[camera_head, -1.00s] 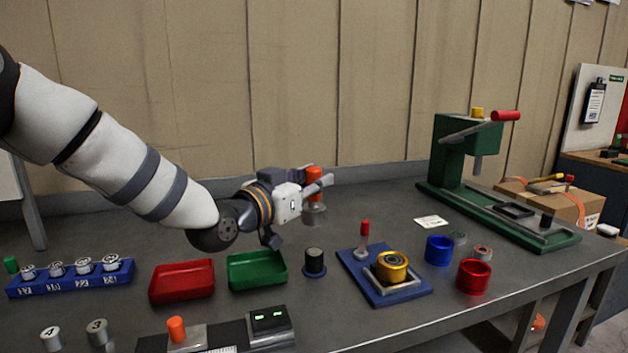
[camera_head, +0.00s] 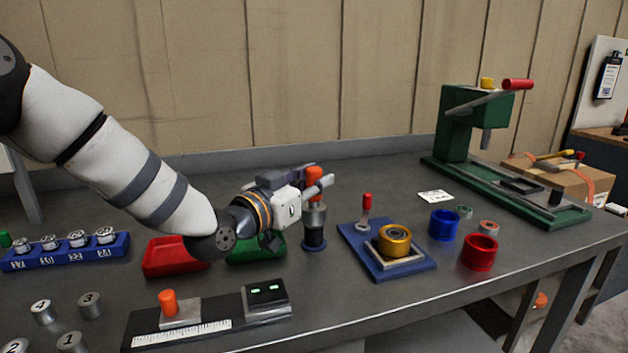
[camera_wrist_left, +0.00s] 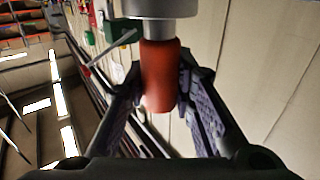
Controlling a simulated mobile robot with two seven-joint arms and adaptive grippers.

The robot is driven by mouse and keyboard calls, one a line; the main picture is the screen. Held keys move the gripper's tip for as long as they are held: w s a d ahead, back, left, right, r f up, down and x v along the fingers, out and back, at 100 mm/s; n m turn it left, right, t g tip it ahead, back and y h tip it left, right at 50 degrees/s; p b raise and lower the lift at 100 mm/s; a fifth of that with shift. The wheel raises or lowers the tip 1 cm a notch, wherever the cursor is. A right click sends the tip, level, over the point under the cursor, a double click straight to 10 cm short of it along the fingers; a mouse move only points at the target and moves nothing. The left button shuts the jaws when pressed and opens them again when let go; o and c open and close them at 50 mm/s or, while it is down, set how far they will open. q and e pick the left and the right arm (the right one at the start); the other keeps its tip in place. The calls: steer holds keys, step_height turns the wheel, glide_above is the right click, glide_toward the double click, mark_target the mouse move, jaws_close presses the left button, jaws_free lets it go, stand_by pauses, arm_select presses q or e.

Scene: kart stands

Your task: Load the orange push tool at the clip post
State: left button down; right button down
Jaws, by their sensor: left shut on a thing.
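My left gripper (camera_head: 316,182) is shut on the orange handle of the push tool (camera_head: 314,174), which hangs upright with its grey metal cup downward. The wrist view shows the orange handle (camera_wrist_left: 159,78) between both fingers, with the cup at the top edge. The clip post (camera_head: 313,238), dark with a black band and a wider base, stands on the bench directly below the tool. The cup's lower end appears at the post's top; I cannot tell whether they touch. My right gripper is not in view.
Red (camera_head: 176,257) and green (camera_head: 256,250) trays sit left of the post, partly behind my arm. A blue fixture (camera_head: 418,266) with a gold ring stands to its right.

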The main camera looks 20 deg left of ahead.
mark_target(314, 168)
arm_select(q)
steer(key=shift+f, duration=0.7)
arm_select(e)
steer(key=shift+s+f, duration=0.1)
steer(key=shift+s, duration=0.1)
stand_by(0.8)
